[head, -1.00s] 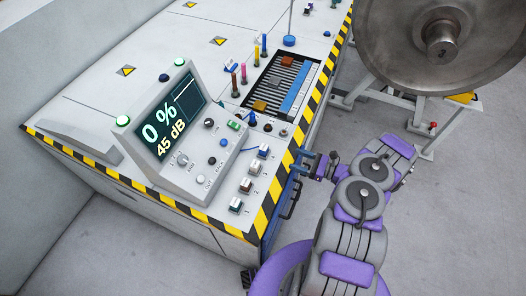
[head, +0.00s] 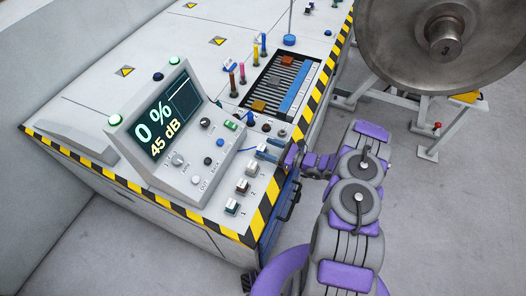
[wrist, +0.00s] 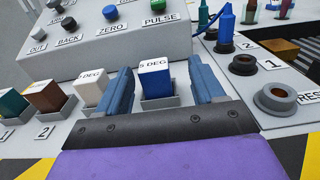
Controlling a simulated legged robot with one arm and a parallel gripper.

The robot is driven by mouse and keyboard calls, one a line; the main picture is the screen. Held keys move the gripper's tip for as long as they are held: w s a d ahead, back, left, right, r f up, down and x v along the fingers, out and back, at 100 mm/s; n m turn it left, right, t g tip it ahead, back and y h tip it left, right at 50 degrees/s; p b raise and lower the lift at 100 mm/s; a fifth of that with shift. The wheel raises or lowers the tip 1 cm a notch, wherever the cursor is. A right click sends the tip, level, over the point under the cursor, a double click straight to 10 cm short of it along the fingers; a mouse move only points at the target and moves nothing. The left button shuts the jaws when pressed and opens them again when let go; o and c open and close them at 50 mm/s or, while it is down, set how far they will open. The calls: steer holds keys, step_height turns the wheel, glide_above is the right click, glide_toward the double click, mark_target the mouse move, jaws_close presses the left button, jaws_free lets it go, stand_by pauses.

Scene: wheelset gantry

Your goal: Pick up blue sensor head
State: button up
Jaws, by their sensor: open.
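The blue sensor head (wrist: 157,86) is a small block with a blue body and a white top marked "5 DEG". It sits upright in a grey holder on the console, at the right end of a row of similar heads. My gripper (wrist: 163,88) is open, with one blue finger on each side of the blue head. In the wrist view gaps show between the head and both fingers. In the head view my gripper (head: 268,150) reaches over the console's striped edge and partly hides the blue head.
White (wrist: 90,92), brown (wrist: 47,97) and teal (wrist: 12,104) heads stand in holders to the left. The control box (wrist: 110,35) with knobs rises behind. Round sockets (wrist: 276,99) and a blue probe (wrist: 225,28) lie right. A large metal wheel (head: 440,45) stands beyond my arm.

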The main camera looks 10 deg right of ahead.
mark_target(265, 149)
steer(key=x, duration=0.3)
steer(key=s+x, duration=0.1)
steer(key=x, duration=0.1)
steer(key=shift+w+a+f+b, duration=0.15)
steer(key=shift+a+b, duration=0.25)
steer(key=shift+a, duration=0.1)
steer(key=shift+d, duration=0.4)
steer(key=shift+c, duration=0.9)
steer(key=shift+d, duration=0.25)
steer(key=c, duration=0.3)
steer(key=shift+a, duration=0.25)
steer(key=c, duration=0.4)
steer(key=shift+c, duration=1.2)
